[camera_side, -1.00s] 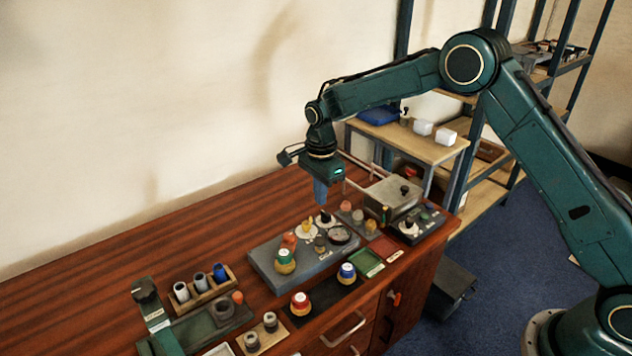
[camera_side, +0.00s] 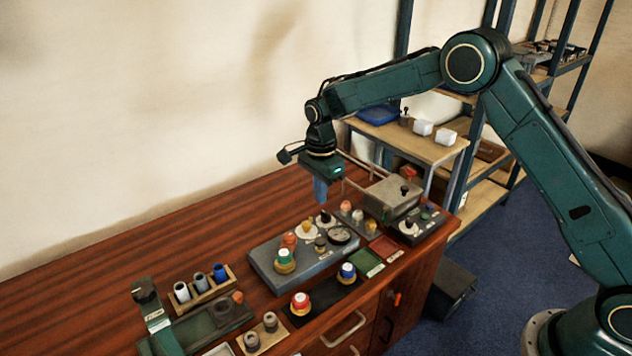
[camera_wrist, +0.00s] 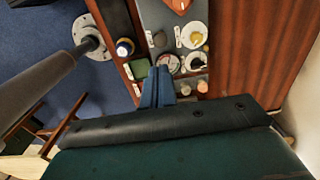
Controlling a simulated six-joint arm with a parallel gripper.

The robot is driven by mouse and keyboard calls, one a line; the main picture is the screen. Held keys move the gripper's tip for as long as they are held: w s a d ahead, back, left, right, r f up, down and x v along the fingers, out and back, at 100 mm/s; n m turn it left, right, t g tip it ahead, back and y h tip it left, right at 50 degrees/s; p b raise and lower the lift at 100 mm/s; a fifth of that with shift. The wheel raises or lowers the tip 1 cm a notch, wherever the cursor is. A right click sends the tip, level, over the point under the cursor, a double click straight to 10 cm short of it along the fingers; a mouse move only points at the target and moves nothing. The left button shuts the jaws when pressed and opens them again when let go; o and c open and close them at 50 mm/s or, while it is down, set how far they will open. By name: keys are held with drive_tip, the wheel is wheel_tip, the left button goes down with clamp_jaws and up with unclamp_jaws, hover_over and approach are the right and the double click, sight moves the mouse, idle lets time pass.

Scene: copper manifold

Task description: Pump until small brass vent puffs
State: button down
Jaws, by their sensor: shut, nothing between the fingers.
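The grey manifold plate (camera_side: 310,262) lies on the wooden bench. It carries a green-ringed knob (camera_side: 285,260), an orange-red knob (camera_side: 289,239), two white dials with small handles (camera_side: 306,230) and a round gauge (camera_side: 340,235). The gauge also shows in the wrist view (camera_wrist: 170,63), but its reading is too small to tell. I cannot tell which small brass fitting is the vent, and no puff shows. My gripper (camera_side: 321,200) is shut and empty, pointing down above the bench behind the plate, apart from it. In the wrist view its blue fingers (camera_wrist: 157,88) hide part of the panel.
A grey metal box (camera_side: 391,196) and a control box with a white dial (camera_side: 412,231) stand at the right. Green (camera_side: 367,262) and red (camera_side: 384,246) trays lie beside the plate. Red-capped (camera_side: 300,303) and blue-capped (camera_side: 347,272) knobs sit in front. The bench's back left is clear.

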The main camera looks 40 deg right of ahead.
sight(321, 240)
wheel_tip(321, 240, down, 13)
drive_tip(key=shift+r, duration=0.2)
idle(0.4)
drive_tip(key=shift+f, duration=1)
drive_tip(key=shift+s+f, duration=0.1)
drive_tip(key=shift+f, duration=0.05)
idle(0.4)
wheel_tip(321, 240, up, 15)
drive_tip(key=shift+f, duration=0.2)
idle(0.7)
idle(0.7)
drive_tip(key=shift+r, duration=0.9)
